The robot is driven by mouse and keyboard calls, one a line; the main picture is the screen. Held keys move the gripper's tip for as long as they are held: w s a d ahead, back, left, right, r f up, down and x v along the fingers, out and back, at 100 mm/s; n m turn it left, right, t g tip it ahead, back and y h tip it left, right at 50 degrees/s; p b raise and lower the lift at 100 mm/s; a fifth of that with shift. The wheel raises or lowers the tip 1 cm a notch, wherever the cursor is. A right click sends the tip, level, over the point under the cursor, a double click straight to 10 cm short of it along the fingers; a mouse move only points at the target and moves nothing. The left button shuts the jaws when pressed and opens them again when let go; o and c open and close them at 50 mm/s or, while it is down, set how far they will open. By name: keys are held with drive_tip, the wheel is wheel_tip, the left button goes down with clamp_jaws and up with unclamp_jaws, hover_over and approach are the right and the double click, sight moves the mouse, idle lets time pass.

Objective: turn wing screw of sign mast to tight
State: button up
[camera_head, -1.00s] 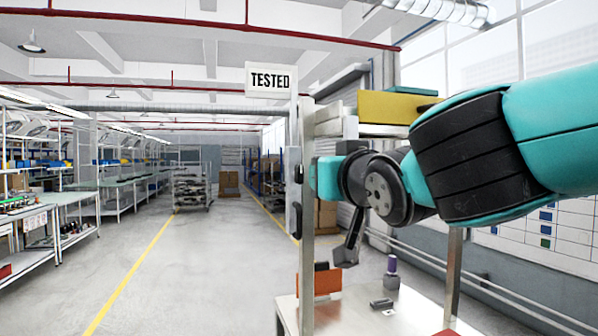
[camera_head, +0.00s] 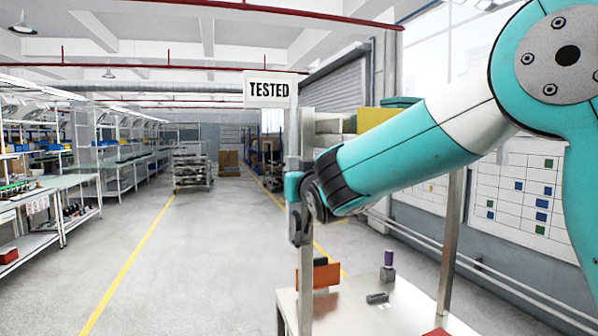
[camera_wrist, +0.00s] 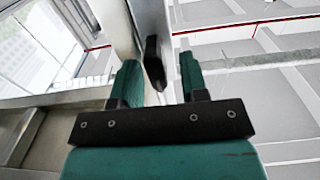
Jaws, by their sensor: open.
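The white sign reading TESTED (camera_head: 268,90) sits on top of the slim pale sign mast (camera_head: 294,130) in the head view. The mast also shows in the wrist view (camera_wrist: 148,25), rising behind the fingers. A dark, flat wing screw (camera_wrist: 154,62) stands out near the mast, between my two fingers in the picture. My gripper (camera_wrist: 159,72) is open, with a teal finger on each side of the screw and visible gaps. Whether the fingers reach fully around it in depth is unclear. In the head view my wrist covers the screw.
A metal-framed bench (camera_head: 350,315) stands below my arm, with an orange bin (camera_head: 322,276), a purple-topped item (camera_head: 388,262) and a small grey part (camera_head: 377,297) on it. A yellow box (camera_head: 378,121) lies on the shelf above. The floor aisle on the left is clear.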

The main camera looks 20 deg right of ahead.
drive_tip(key=shift+w, duration=0.2)
drive_tip(key=shift+c, duration=0.4)
clamp_jaws()
